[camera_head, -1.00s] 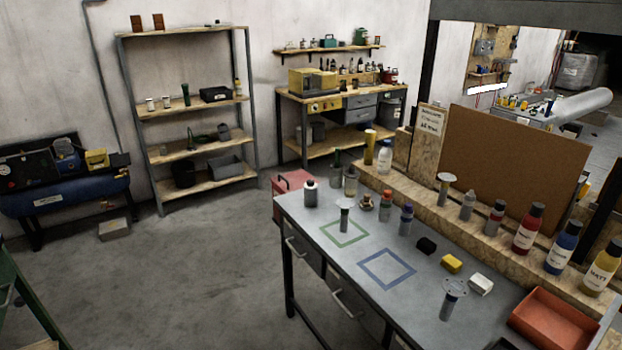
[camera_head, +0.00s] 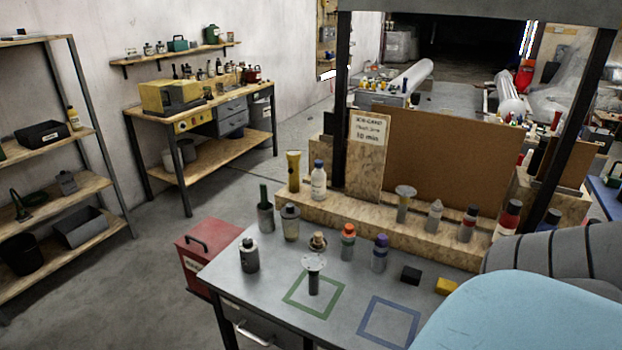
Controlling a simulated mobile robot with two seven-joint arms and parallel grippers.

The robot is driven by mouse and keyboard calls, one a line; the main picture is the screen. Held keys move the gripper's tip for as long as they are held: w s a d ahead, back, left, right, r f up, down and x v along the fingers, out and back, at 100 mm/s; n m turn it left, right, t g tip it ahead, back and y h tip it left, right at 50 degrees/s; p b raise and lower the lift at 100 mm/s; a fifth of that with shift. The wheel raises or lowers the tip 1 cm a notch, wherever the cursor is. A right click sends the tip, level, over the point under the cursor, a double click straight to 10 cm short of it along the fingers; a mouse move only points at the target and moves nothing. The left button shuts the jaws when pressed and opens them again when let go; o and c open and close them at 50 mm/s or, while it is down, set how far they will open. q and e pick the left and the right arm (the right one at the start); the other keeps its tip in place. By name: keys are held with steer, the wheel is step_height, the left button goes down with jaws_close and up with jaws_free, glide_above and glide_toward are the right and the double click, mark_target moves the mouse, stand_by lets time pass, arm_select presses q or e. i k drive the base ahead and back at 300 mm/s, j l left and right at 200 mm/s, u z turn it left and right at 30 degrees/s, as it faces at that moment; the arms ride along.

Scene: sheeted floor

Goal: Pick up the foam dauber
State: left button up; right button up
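A tool with a pale round disc top and a dark handle (camera_head: 313,275) stands upright inside the green square outline (camera_head: 298,305) on the grey bench. A similar disc-topped tool (camera_head: 404,203) stands on the wooden ledge at the back of the bench. Either could be the foam dauber; I cannot tell which. Orange-topped (camera_head: 348,241) and purple-topped (camera_head: 380,253) containers stand behind and right of the green square. Neither gripper is in view. A light blue and grey ribbed arm part of mine covers the bench's right side.
A dark block (camera_head: 411,275) and a partly hidden yellow block (camera_head: 446,286) lie near the blue square outline (camera_head: 388,321). Several bottles and jars stand at the back left of the bench. A red metal box (camera_head: 207,258) sits beside its left end. Floor to the left is clear.

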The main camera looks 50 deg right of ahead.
mark_target(317, 243)
steer(key=i+j+z, duration=0.15)
steer(key=i+z, duration=0.3)
steer(key=i+j+z, duration=0.35)
steer(key=z, duration=0.15)
steer(key=i+j+z, duration=0.65)
steer(key=j+z, duration=0.3)
steer(key=j, duration=0.1)
